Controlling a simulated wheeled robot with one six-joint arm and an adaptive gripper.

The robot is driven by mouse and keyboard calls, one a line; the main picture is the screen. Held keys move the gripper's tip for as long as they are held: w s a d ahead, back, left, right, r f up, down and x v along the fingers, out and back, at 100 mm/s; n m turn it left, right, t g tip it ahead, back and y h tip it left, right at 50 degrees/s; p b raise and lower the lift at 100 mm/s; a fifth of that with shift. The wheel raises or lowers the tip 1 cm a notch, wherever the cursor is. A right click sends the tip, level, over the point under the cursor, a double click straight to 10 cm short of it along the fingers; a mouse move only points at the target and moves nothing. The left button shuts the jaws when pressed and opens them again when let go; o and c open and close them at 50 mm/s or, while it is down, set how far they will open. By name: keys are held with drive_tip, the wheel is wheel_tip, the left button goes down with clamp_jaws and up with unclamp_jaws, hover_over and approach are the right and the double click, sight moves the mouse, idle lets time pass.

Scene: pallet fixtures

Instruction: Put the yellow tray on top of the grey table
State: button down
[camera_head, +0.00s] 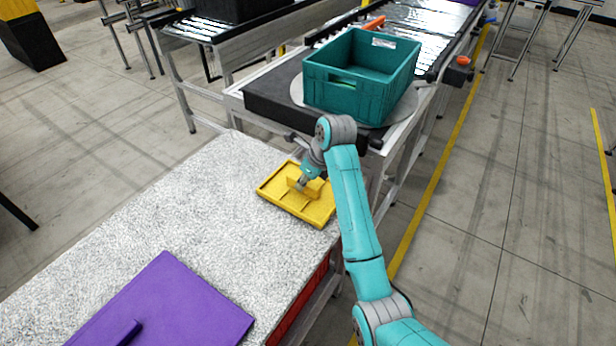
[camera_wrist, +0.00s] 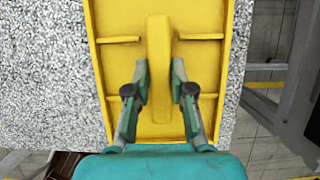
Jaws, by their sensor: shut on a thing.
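The yellow tray (camera_head: 316,208) is at the far right corner of the speckled grey table (camera_head: 190,215), on or just over its top; I cannot tell whether it touches. It has a raised rim and a central upright handle. My gripper (camera_head: 303,184) is over the tray. In the wrist view the tray (camera_wrist: 205,60) fills the middle, and my gripper (camera_wrist: 159,88) has one finger on each side of the handle, shut on it. The grey table (camera_wrist: 45,70) shows to the left of the tray, and floor shows to the right.
A purple panel with a handle (camera_head: 170,305) lies at the table's near end. A teal crate (camera_head: 345,90) stands on the conveyor corner (camera_head: 265,105) beyond the table. The middle of the table top is clear. Floor lies open to the right.

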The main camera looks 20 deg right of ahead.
drive_tip(key=shift+f, duration=0.2)
drive_tip(key=c, duration=1)
unclamp_jaws()
drive_tip(key=shift+f, duration=0.1)
